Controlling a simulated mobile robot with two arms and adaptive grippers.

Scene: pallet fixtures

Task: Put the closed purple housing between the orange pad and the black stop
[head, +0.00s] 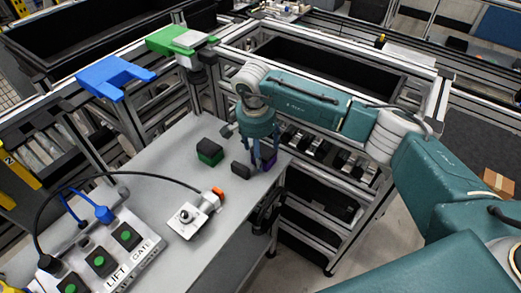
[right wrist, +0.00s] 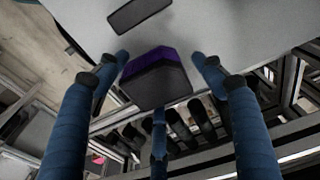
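The purple housing (head: 269,159) stands near the right edge of the grey table, mostly hidden behind my right gripper (head: 262,163) in the head view. In the right wrist view the housing (right wrist: 155,80) shows a purple side and a dark grey lid on it. My right gripper's fingers (right wrist: 160,60) are spread around it, with one on each side and one at the near side; I see small gaps at the sides. The orange pad (head: 218,191) is at the upper right of a white fixture plate (head: 190,216). I cannot clearly make out the black stop. My left gripper is out of view.
A green block with a black top (head: 210,152) and a flat dark piece (head: 240,170) lie left of my right gripper. A control box (head: 100,252) with green buttons and a black cable stands front left. Blue (head: 113,76) and green (head: 172,41) fixtures sit behind.

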